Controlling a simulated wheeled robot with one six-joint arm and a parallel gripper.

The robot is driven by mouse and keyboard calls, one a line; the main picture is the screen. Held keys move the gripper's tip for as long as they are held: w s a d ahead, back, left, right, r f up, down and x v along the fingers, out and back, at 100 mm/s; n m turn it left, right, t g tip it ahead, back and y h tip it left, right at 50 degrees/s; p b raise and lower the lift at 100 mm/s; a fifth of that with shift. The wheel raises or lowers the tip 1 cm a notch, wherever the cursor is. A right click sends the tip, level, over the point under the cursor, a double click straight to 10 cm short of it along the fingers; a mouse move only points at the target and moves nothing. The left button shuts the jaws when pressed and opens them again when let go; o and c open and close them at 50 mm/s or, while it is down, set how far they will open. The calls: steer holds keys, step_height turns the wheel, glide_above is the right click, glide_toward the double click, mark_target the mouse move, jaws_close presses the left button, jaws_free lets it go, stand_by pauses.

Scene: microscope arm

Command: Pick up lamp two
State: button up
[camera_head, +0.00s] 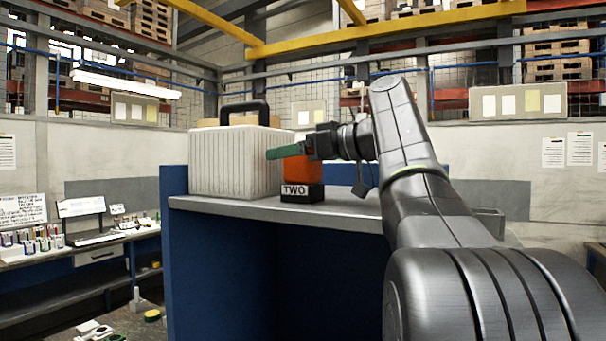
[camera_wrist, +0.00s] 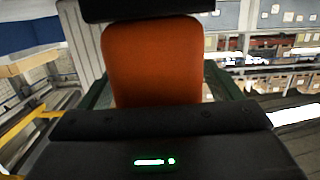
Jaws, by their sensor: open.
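Lamp two is an orange block (camera_head: 300,168) on a black base (camera_head: 302,192) with a white "TWO" label, upright on the grey shelf top (camera_head: 240,207). My gripper (camera_head: 286,152) is at the lamp's upper part, with a green finger reaching across in front of it. In the wrist view the orange body (camera_wrist: 155,62) stands between my two green fingers, with a dark band above it, seemingly the base. The fingers are open, with one on either side of the lamp. Contact cannot be told.
A ribbed white case (camera_head: 232,160) with a black handle stands just left of the lamp on the shelf. The shelf has blue sides (camera_head: 220,275). A workbench (camera_head: 85,242) with a keyboard and small items is at the far left.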

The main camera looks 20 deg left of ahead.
steer(key=c, duration=1.2)
